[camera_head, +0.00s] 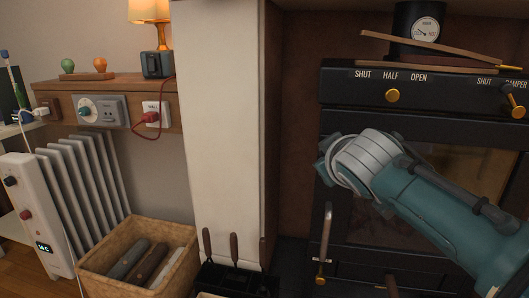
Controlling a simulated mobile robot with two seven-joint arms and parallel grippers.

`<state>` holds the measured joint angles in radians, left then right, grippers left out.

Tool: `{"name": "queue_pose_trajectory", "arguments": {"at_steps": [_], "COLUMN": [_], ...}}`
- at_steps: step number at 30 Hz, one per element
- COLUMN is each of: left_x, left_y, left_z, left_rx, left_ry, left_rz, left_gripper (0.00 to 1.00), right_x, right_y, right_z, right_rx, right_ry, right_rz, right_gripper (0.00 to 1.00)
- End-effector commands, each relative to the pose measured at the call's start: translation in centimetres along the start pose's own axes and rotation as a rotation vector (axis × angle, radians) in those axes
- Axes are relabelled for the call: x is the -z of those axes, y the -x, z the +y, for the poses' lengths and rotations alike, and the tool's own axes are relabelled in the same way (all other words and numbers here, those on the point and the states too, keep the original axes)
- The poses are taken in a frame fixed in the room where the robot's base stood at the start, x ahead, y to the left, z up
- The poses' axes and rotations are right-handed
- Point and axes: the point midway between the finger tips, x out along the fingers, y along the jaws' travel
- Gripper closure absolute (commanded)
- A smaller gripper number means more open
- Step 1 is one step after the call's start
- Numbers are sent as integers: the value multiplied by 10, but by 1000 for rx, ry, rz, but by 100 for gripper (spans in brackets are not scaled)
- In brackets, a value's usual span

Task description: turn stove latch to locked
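The black stove (345,88) fills the right side, with a glass-fronted door partly covered by my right arm. An upright pale latch handle (326,232) hangs at the door's lower left, with a brass knob (320,281) below it. I cannot tell which position the latch is in. My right arm comes in from the right across the door. Its gripper end (325,165) points left and away, above the handle and apart from it in the picture. The fingers are hidden behind the wrist. My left gripper is out of view.
A brass slider knob (393,95) sits under the SHUT, HALF, OPEN labels; another damper knob (517,111) is at the right edge. A white pillar (220,120) stands left of the stove. A basket (105,262), fire tools (234,248) and radiator (90,180) stand farther left.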

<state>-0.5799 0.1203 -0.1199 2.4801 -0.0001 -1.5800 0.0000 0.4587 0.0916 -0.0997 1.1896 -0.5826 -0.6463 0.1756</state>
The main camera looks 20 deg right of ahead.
Motion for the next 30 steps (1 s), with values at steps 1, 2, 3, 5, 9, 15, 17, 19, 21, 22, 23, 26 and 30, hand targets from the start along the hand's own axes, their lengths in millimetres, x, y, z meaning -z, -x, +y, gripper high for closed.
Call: {"name": "queue_pose_trajectory", "arguments": {"at_steps": [1, 2, 3, 5, 9, 15, 17, 19, 21, 22, 23, 26, 30], "left_x": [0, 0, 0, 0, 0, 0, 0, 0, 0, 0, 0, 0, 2], "left_y": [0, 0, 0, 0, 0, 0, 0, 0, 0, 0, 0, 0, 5], "left_z": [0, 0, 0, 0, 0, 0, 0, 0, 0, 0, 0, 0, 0], "left_rx": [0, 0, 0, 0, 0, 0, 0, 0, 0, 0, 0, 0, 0], "left_ry": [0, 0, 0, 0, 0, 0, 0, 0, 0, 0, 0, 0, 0], "left_rz": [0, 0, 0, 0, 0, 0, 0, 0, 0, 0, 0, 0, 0], "left_gripper": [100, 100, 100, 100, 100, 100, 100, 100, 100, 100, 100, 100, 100], "right_x": [-1, -1, -1, -1, -1, -2, -2, -2, -2, -1, -1, -1, 1], "right_y": [0, 0, 0, 0, -1, -1, -1, -1, -1, -1, -1, 0, 5], "right_z": [-2, -2, -2, -2, -2, -2, -2, -2, -2, -2, -2, -2, -1], "right_rx": [0, -1, -3, -4, -4, -4, -4, -4, -5, -5, -5, -5, -4], "right_ry": [9, 13, 17, 22, 25, 25, 25, 24, 24, 24, 24, 24, 23], "right_rz": [-5, -7, -9, -11, -13, -14, -15, -15, -14, -13, -13, -12, -12], "right_gripper": [100, 100, 100, 100, 100, 100, 85, 77, 73, 73, 73, 73, 73]}}
